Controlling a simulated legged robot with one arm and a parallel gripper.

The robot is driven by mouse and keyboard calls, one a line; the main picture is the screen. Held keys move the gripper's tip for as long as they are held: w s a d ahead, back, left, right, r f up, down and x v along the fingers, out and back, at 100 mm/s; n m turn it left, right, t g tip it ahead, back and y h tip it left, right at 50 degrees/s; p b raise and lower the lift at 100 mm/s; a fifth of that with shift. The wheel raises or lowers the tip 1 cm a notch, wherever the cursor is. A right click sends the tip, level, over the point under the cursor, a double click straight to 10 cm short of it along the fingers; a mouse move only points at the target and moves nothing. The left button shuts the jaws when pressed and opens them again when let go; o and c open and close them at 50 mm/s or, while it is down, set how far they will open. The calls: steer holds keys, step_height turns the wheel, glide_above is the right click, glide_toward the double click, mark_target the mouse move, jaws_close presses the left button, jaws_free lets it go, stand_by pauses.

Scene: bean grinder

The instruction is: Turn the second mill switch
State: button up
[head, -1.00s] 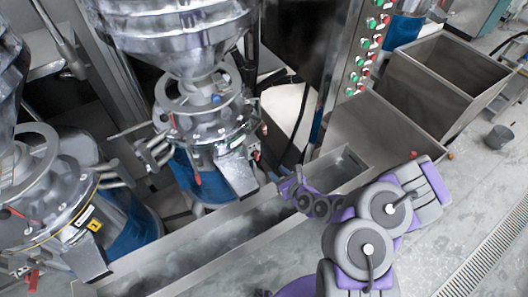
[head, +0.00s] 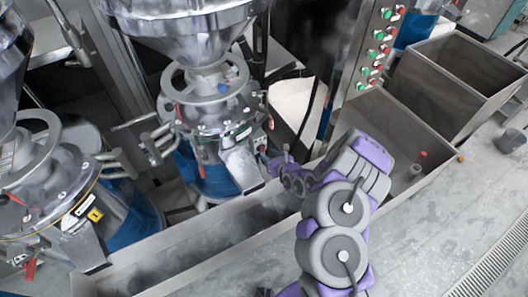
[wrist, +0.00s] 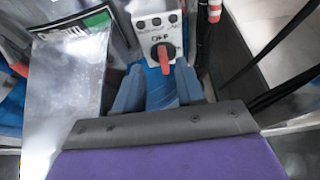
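The second mill (head: 215,125) is the middle metal grinder with a conical hopper and a blue lower body. In the wrist view its switch shows as a red knob (wrist: 165,58) on a pale switch box (wrist: 157,32). The knob points roughly downward in the picture, slightly tilted. My gripper (wrist: 160,72) has its two fingers apart, one on each side below the knob, with blue surface visible between them. I cannot tell whether either finger touches the knob. In the head view my gripper (head: 279,163) is at the mill's right side; its fingers are small there.
Another mill (head: 45,190) stands at the left. A long metal trough (head: 200,245) runs below the mills. A panel with green and red buttons (head: 376,45) and open metal bins (head: 455,85) are at the right. A grey bucket (head: 511,140) stands on open floor.

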mark_target(264, 149)
steer(key=x, duration=0.3)
steer(key=shift+w+f+b, duration=0.15)
steer(key=shift+w+b, duration=0.15)
steer(key=shift+w, duration=0.15)
steer(key=shift+w+a+f, duration=0.2)
steer(key=shift+w+a, duration=0.25)
steer(key=shift+a, duration=0.1)
steer(key=shift+d, duration=0.15)
jaws_close()
